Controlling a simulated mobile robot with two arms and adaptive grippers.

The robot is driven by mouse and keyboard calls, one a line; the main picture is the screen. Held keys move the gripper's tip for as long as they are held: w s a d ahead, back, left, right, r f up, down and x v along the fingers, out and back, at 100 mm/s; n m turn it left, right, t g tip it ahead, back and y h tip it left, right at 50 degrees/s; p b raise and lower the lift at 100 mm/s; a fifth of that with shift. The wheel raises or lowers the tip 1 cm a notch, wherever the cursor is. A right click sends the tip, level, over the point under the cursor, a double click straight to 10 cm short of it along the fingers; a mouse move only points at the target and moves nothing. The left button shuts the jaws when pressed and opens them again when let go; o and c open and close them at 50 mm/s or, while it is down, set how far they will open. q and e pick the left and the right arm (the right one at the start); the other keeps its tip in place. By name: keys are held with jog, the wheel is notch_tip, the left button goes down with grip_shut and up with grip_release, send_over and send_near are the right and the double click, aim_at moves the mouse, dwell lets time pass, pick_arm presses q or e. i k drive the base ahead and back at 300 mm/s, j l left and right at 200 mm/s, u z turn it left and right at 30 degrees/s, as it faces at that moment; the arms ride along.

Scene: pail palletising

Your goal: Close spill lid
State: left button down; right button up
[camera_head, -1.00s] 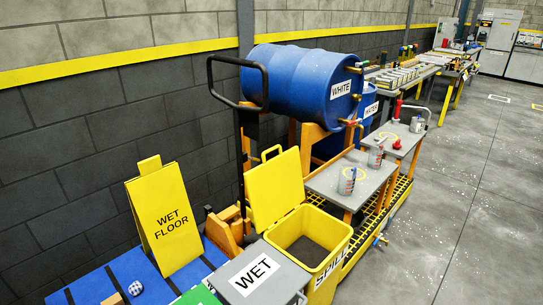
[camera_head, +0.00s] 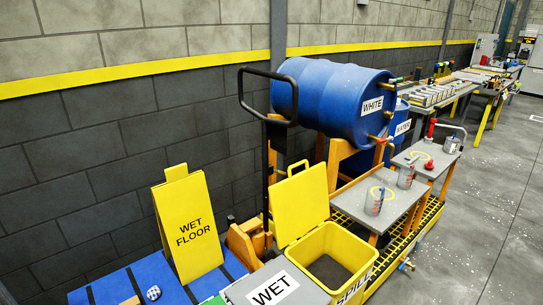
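The yellow spill bin (camera_head: 354,250) stands at the lower middle, marked "SPILL" on its front, which the bottom edge cuts off. Its yellow lid (camera_head: 301,205) is open, tilted up at the back left of the bin, with a handle loop on its top edge. The inside of the bin (camera_head: 333,270) shows a dark grey surface. Neither of my grippers is in the picture.
A grey "WET" box (camera_head: 240,291) stands left of the bin. A yellow wet floor sign (camera_head: 188,227) stands on a blue slatted platform (camera_head: 122,284). A blue "WHITE" drum (camera_head: 335,97) lies behind. Grey stands with cups (camera_head: 374,200) are at right. The far-right floor is open.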

aim_at(300, 202)
jog(key=i+l+u, duration=0.15)
jog(key=l, duration=0.3)
jog(key=i+l+u, duration=0.2)
jog(key=l, duration=0.3)
jog(key=i+l+u, duration=0.15)
jog(key=l, duration=0.3)
jog(key=l+u, duration=0.2)
jog(key=l, duration=0.3)
